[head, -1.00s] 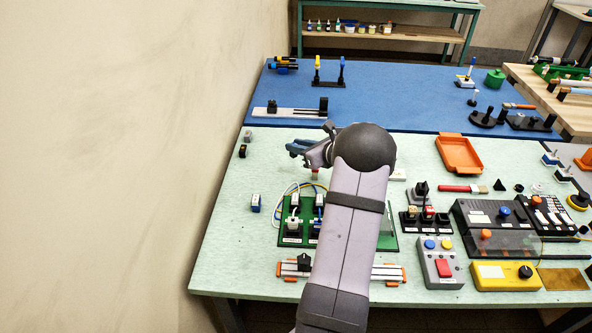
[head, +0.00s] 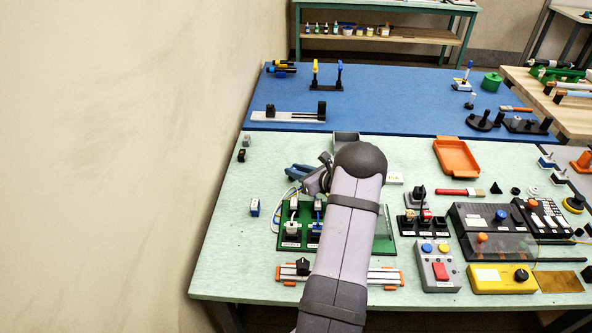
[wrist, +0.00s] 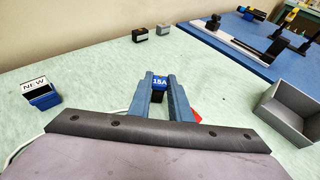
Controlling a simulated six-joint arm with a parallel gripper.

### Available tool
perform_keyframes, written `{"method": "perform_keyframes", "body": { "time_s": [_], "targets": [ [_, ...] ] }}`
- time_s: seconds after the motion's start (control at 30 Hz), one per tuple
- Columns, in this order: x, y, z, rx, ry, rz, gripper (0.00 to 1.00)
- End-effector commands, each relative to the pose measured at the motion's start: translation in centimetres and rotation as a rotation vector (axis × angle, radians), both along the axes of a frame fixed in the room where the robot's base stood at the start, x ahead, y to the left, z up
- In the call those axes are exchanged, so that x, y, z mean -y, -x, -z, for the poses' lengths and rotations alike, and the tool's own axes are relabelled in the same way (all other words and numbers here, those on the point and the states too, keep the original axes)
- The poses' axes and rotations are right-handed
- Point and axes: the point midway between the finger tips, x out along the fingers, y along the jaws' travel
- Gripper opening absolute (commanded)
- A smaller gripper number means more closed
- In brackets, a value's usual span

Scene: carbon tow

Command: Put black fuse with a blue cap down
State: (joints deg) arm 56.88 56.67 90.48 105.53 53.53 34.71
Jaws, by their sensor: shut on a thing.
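My gripper (wrist: 160,100) is shut on the black fuse with a blue cap (wrist: 159,81). The cap carries a white "15A" label and shows between the fingertips, with the dark body under it partly hidden by the fingers. In the head view my gripper (head: 297,171) is over the pale green mat, behind the green board; the fuse cannot be made out there. I cannot tell from these views whether the fuse touches the mat.
A "NEW"-labelled blue and black block (wrist: 40,93) stands to the left. A grey open bin (wrist: 288,112) is at the right. Two small blocks, black (wrist: 139,35) and grey (wrist: 163,29), stand farther back. The green board (head: 384,236) lies below my arm. Mat between them is clear.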

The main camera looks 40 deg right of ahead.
Motion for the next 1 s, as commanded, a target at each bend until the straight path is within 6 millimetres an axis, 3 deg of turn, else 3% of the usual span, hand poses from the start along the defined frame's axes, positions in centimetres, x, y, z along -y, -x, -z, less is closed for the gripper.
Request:
{"method": "perform_keyframes", "body": {
  "time_s": [0.33,0.37,0.43,0.87,1.0],
  "targets": [
    [0.0,0.0,0.4,0.0,0.0,0.0,0.0],
    [0.0,0.0,0.4,0.0,0.0,0.0,0.2],
    [0.0,0.0,0.3,0.0,0.0,0.0,0.36],
    [0.0,0.0,-0.1,0.0,0.0,-0.001,0.36],
    [0.1,1.2,-0.4,0.0,0.001,0.002,0.36]
  ]
}}
